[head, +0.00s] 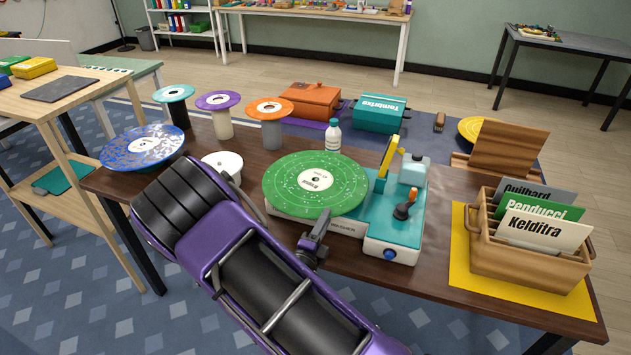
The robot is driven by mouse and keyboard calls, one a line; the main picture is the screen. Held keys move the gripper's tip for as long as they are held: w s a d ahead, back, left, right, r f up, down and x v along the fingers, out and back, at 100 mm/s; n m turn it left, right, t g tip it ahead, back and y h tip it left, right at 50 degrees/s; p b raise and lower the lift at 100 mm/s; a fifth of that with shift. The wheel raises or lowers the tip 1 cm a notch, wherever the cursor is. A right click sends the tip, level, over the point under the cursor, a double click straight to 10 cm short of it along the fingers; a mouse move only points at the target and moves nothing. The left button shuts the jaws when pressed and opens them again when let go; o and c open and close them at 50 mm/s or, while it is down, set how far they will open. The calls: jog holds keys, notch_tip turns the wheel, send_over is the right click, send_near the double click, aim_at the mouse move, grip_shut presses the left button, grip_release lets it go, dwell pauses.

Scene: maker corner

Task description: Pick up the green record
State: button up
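The green record (315,184), speckled with a white label, lies flat on the teal and white washer (398,232). A yellow upright part of the washer stands just right of the record. My purple arm crosses the lower left and middle foreground. A dark grey jointed part (312,242) at the record's front edge looks like the end of my gripper, but most of it is hidden. I cannot tell whether it touches the rim or whether its fingers are open.
A blue record (142,147) lies at the table's left end. Teal (174,93), purple (218,100) and orange (268,108) discs sit on stands behind. A small bottle (333,135) stands behind the green record. A wooden crate (525,262) of sleeves stands on the right.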

aim_at(331, 204)
jog(key=x, duration=0.5)
jog(key=shift+w+d+r, duration=0.1)
jog(key=shift+w+r, duration=0.05)
jog(key=shift+w, duration=0.15)
grip_shut()
dwell(1.2)
